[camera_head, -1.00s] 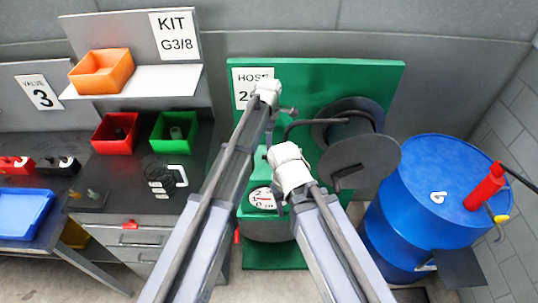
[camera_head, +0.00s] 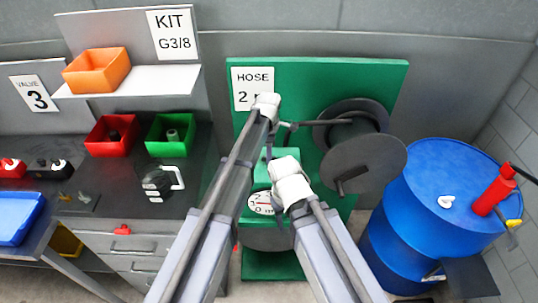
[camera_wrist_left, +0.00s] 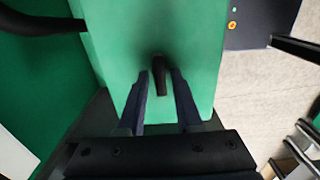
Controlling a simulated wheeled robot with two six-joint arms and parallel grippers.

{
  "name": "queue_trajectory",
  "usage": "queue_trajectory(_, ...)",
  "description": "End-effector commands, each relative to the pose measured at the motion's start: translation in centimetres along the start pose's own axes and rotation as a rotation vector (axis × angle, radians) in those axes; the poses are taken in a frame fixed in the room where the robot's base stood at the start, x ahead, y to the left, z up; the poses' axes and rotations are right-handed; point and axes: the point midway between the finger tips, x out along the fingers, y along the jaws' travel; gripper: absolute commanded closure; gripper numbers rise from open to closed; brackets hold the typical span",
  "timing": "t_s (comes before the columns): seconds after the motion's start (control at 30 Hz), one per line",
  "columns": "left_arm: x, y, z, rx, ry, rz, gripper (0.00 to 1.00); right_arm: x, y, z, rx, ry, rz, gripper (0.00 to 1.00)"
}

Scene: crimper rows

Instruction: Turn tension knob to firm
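In the left wrist view a black knob (camera_wrist_left: 158,76) with a bar-like grip stands on the flat green top (camera_wrist_left: 120,40) of the crimper. My left gripper (camera_wrist_left: 162,78) has one dark finger on each side of the knob; narrow gaps show, so it looks open around the knob. In the head view the green crimper body (camera_head: 254,177) with its round white dial (camera_head: 262,202) stands behind my arms. My left gripper (camera_head: 284,127) shows only in small part there, beyond the left wrist. The knob's marking is not readable.
A black hose reel (camera_head: 365,164) is on the green panel (camera_head: 310,75), right of my arms. A blue drum (camera_head: 425,200) stands at the right with a red tool (camera_head: 494,193) on it. A dark bench at the left holds a red bin (camera_head: 112,137) and a green bin (camera_head: 172,136).

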Motion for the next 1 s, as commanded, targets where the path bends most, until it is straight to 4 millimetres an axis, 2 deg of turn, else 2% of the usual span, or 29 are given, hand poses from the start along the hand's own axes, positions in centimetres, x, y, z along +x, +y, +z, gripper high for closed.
queue_trajectory(0.03,0.0,0.0,0.0,0.0,0.0,0.0,0.73,0.0,0.0,0.0,0.0,0.0,0.0,0.5)
queue_trajectory(0.2,0.0,0.0,0.0,0.0,0.0,0.0,0.92,0.0,0.0,0.0,0.0,0.0,0.0,0.5)
queue_trajectory(0.3,0.01,0.0,0.0,0.0,0.0,0.0,1.0,0.01,0.0,0.0,0.0,0.0,0.0,0.5)
queue_trajectory(0.77,0.01,0.0,0.0,0.007,0.0,0.0,1.0,0.01,0.0,0.0,0.0,0.0,0.0,0.5)
queue_trajectory(1.0,0.01,0.0,0.0,0.091,0.0,0.0,1.0,0.01,0.0,0.0,0.0,0.0,0.0,0.5)
